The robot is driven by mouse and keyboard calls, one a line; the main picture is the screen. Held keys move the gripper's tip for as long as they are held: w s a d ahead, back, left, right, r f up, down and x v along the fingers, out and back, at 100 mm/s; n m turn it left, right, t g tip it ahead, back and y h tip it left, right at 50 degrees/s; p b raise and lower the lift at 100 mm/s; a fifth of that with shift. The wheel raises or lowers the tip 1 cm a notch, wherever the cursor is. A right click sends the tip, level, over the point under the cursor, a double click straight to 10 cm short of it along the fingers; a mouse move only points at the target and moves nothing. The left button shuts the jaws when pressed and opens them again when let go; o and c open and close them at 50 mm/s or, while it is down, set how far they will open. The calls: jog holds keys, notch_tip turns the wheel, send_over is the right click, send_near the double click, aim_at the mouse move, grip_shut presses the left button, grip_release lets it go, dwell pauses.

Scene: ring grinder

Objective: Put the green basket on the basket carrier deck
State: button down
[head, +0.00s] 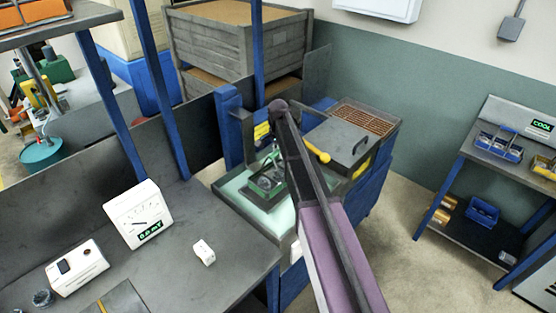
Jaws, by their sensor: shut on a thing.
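The green basket (260,184) is in the middle of the head view, over the pale green tank top of the blue-framed machine (235,189). My gripper (274,161) is small and partly hidden by my purple arm; it is shut on the basket. A dark, square-edged surface (288,195) shows right at the basket, perhaps the basket carrier deck. I cannot tell whether the basket touches it or hangs just above it.
A grey lid with a handle (340,139) and a brown grate (367,117) are right of the basket. A blue post (232,125) stands close behind it. A bench with a meter (138,214) is at left. A rack with blue baskets (499,146) stands at right.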

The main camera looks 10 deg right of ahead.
jog(key=shift+f+b, duration=1.25)
jog(key=shift+f, duration=0.15)
jog(key=c, duration=0.6)
grip_release()
jog(key=shift+f, duration=0.1)
jog(key=shift+r, duration=0.25)
notch_tip(320, 180, up, 12)
jog(key=p, duration=1.2)
jog(key=shift+f, duration=0.1)
jog(key=s+n, duration=0.3)
jog(key=s, duration=0.6)
jog(key=s+n, duration=0.4)
jog(key=s, duration=0.6)
jog(key=s+n, duration=0.3)
jog(key=s, duration=0.7)
jog(key=shift+s+n, duration=0.15)
jog(key=shift+n, duration=0.25)
